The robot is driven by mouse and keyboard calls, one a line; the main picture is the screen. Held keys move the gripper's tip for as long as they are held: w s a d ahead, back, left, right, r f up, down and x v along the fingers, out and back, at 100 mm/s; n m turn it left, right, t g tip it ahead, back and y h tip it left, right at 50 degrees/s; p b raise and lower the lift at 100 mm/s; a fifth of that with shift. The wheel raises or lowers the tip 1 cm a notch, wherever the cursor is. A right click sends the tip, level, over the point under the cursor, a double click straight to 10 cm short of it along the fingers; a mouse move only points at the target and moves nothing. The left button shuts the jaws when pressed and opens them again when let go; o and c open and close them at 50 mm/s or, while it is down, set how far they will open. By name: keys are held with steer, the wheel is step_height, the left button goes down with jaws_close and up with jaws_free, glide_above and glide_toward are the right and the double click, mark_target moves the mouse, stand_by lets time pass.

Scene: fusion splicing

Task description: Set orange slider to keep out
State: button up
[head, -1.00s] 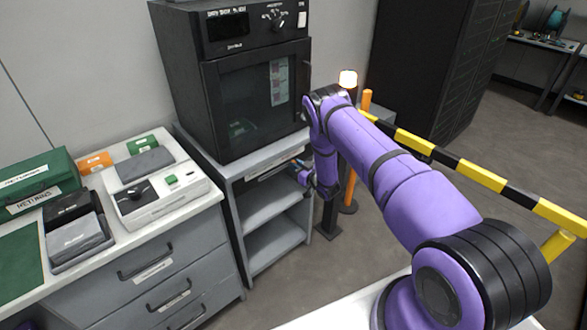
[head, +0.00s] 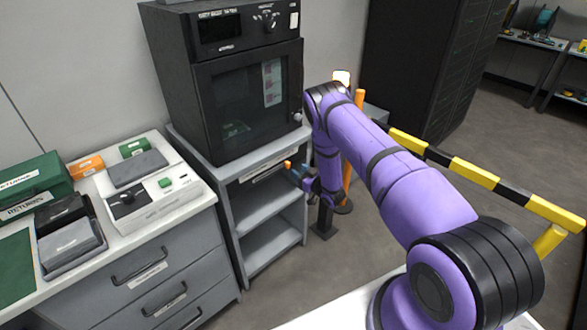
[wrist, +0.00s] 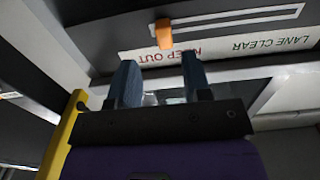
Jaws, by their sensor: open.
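The orange slider (wrist: 164,33) is a small upright tab on a white slotted strip. In the wrist view it stands at the left end of the visible slot, in front of the upside-down red words KEEP OUT (wrist: 155,56). LANE CLEAR (wrist: 272,43) is printed to the right. My gripper (wrist: 159,62) is open and empty, with blue fingers either side of the slider in the picture. The slider appears just beyond the fingertips, apart from them. In the head view the slider (head: 288,164) shows at the shelf front, just above my gripper (head: 297,173).
The strip is on the front of a grey open shelf unit (head: 226,196) under a black oven (head: 250,100). A yellow and black barrier (head: 475,172) stands right of my arm. A drawer bench (head: 165,270) with boxes and a splicer-like device is at left.

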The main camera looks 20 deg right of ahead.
steer(key=v, duration=0.5)
steer(key=shift+s+d, duration=0.15)
steer(key=shift+s, duration=0.2)
steer(key=shift+w+r, duration=0.1)
